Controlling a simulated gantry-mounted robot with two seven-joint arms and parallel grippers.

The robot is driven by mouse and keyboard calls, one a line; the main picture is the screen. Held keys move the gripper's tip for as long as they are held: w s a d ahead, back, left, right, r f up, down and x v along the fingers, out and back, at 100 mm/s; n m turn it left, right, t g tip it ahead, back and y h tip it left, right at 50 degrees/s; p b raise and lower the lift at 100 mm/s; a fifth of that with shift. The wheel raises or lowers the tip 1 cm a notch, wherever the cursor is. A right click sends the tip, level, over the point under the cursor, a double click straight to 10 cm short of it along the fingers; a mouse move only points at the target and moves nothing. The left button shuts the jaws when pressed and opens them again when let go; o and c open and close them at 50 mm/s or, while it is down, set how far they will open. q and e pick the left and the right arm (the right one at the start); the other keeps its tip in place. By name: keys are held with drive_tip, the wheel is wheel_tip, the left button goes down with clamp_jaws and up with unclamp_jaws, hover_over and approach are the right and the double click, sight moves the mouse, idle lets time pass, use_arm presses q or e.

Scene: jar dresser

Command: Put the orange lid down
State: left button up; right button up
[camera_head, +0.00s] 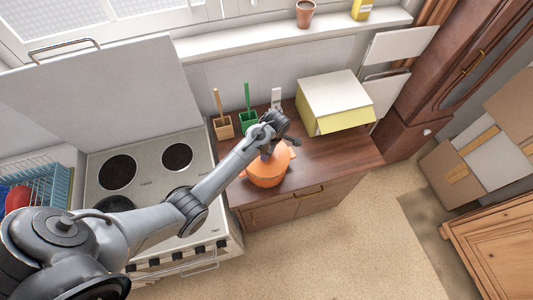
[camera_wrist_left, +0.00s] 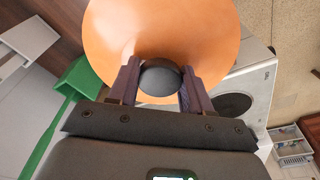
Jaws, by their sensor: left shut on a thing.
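My left gripper (camera_head: 268,149) is over the wooden counter, above the orange pot (camera_head: 266,179). In the left wrist view its two fingers (camera_wrist_left: 160,82) are closed on either side of the dark round knob of the orange lid (camera_wrist_left: 160,28). The lid's smooth orange disc spreads out beyond the fingers. In the head view the gripper and wrist cover part of the lid and pot, and I cannot tell whether the lid touches the pot rim. My right gripper is not in view.
The stove (camera_head: 140,146) stands left of the counter (camera_head: 330,155). A wooden holder (camera_head: 223,128) and a green holder (camera_head: 248,121) stand behind the pot. A yellow-and-white box (camera_head: 334,103) is at the back right. The counter right of the pot is clear.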

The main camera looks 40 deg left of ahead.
use_arm(q)
drive_tip(key=shift+w+a+f, duration=0.15)
drive_tip(key=shift+a+f, duration=0.1)
drive_tip(key=shift+a, duration=0.1)
drive_tip(key=shift+f, duration=1.95)
drive_tip(key=shift+f, duration=0.1)
drive_tip(key=o, duration=1.1)
drive_tip(key=shift+o, duration=0.2)
